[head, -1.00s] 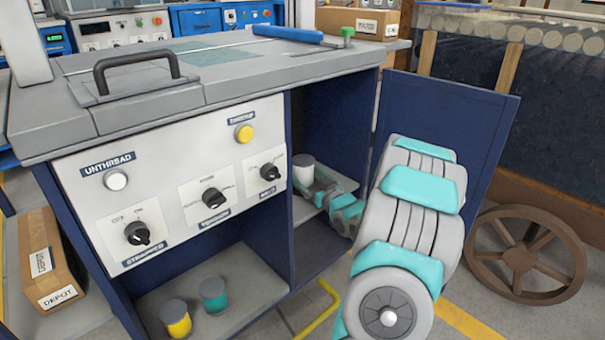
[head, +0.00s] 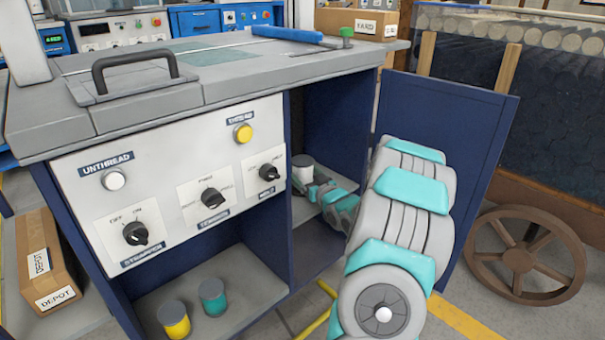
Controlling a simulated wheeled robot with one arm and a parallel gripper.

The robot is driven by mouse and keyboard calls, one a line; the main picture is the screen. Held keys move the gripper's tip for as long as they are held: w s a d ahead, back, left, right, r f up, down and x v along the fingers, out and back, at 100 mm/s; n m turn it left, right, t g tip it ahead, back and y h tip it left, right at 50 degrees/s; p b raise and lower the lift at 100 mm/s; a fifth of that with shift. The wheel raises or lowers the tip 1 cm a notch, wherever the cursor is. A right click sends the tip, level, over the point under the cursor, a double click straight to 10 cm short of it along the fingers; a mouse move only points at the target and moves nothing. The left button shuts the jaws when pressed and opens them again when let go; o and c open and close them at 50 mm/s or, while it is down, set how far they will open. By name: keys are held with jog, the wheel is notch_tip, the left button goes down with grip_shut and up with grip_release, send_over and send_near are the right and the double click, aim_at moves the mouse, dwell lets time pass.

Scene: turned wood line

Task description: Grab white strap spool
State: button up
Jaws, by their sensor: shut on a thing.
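The white strap spool (head: 302,170) stands upright on the shelf inside the open right compartment of the strapping machine (head: 190,190). It has a white body and a grey top. My gripper (head: 306,186) reaches into the compartment from the right and is shut on the spool low on its side. The fingertips are small here and partly hidden by the compartment wall and my wrist. I cannot tell whether the spool is lifted off the shelf.
A yellow spool (head: 174,319) and a teal spool (head: 212,297) stand in the lower left compartment. The open blue door (head: 450,150) is close to the right of my arm. A wooden cart wheel (head: 520,258) is further right. A Depot box (head: 48,265) is at the left.

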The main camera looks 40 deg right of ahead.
jog(key=c, duration=0.4)
jog(key=shift+c, duration=0.3)
jog(key=shift+r, duration=0.15)
